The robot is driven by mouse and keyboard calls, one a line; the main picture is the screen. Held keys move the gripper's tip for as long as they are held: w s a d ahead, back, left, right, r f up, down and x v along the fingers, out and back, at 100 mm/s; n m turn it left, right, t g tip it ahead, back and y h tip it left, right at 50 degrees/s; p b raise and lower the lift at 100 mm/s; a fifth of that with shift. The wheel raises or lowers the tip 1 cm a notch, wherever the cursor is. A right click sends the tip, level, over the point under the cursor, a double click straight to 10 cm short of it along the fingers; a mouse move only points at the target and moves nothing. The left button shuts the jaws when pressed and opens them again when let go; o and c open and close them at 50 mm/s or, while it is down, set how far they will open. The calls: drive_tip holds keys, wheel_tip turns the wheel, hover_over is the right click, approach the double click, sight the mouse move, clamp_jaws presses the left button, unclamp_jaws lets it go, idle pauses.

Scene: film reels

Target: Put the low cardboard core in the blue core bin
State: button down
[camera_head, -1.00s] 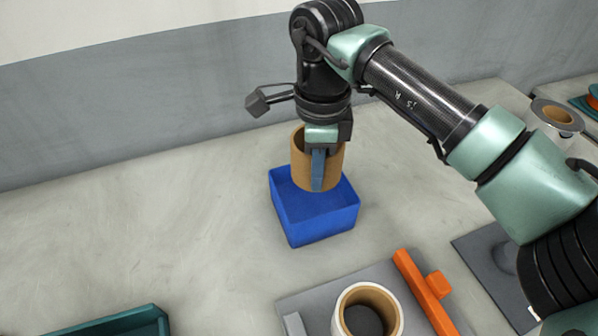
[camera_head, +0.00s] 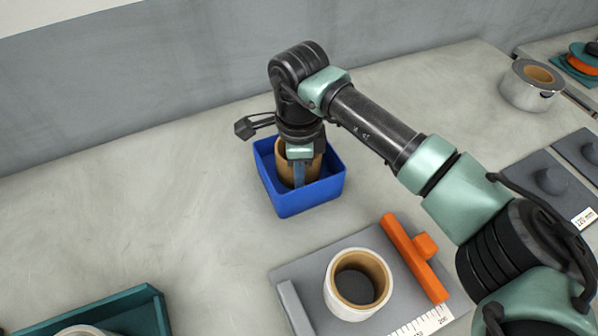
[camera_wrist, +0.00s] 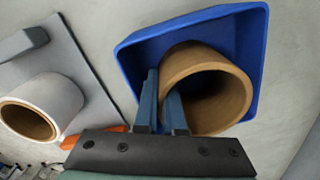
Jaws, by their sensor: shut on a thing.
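The brown cardboard core (camera_head: 284,168) stands inside the blue core bin (camera_head: 310,195) in the head view, with its upper part near rim height. My gripper (camera_head: 299,174) reaches down into the bin and is shut on the core's wall. In the wrist view the core (camera_wrist: 185,65) lies within the blue bin (camera_wrist: 140,58), and my gripper (camera_wrist: 163,100) has one finger on each side of its wall. Whether the core's bottom touches the bin floor is hidden.
A grey board (camera_head: 300,270) in front holds a white-sided roll (camera_head: 341,299) and an orange stop (camera_head: 412,255). A teal tray (camera_head: 135,312) is at the lower left. The grey table left of the bin is clear.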

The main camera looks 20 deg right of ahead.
drive_tip(key=c, duration=1.3)
unclamp_jaws()
wheel_tip(320, 180, up, 12)
drive_tip(key=shift+r+b, duration=0.1)
drive_tip(key=shift+b, duration=0.2)
